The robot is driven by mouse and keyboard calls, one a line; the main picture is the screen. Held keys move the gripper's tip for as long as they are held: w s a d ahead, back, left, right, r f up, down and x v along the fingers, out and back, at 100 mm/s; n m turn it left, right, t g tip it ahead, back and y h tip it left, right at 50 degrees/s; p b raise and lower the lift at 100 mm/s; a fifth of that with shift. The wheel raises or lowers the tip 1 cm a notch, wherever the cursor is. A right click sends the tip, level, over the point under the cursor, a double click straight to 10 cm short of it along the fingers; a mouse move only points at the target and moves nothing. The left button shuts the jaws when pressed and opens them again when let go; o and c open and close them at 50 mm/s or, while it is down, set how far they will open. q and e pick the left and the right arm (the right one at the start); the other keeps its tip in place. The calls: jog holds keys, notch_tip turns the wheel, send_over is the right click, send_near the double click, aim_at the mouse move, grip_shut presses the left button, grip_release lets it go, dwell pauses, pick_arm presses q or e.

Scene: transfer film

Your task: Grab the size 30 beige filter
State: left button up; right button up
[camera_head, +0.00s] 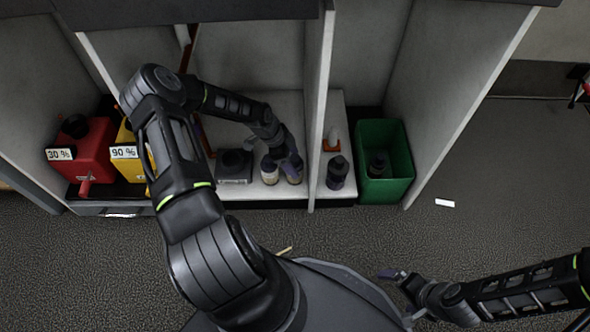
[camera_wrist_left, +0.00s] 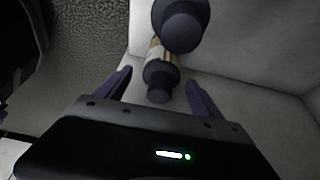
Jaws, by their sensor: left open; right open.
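My left gripper (camera_head: 292,165) is inside the middle compartment, open, its fingers pointing down at a small beige, dark-capped item (camera_head: 270,173). I cannot read a size on either, so I cannot tell which is the size 30 filter. My right gripper (camera_head: 392,275) is open and empty over the floor at the lower right.
A red container (camera_head: 90,152) marked 30 % and a yellow one (camera_head: 127,165) marked 90 % stand at the left. A divider (camera_head: 318,110) stands right of my left gripper.

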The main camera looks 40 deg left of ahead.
aim_at(299, 167)
pick_arm(q)
jog(key=b+x, duration=0.2)
jog(key=x, duration=0.3)
jog(key=shift+w+f, duration=0.1)
jog(key=shift+f, duration=0.05)
pick_arm(e)
jog(key=f, duration=0.2)
jog(key=shift+w+f, duration=0.2)
jog(key=shift+f, duration=0.15)
pick_arm(q)
jog(key=shift+c, duration=0.3)
jog(key=c, duration=1.6)
jog(key=shift+o, duration=0.2)
jog(key=shift+r, duration=0.2)
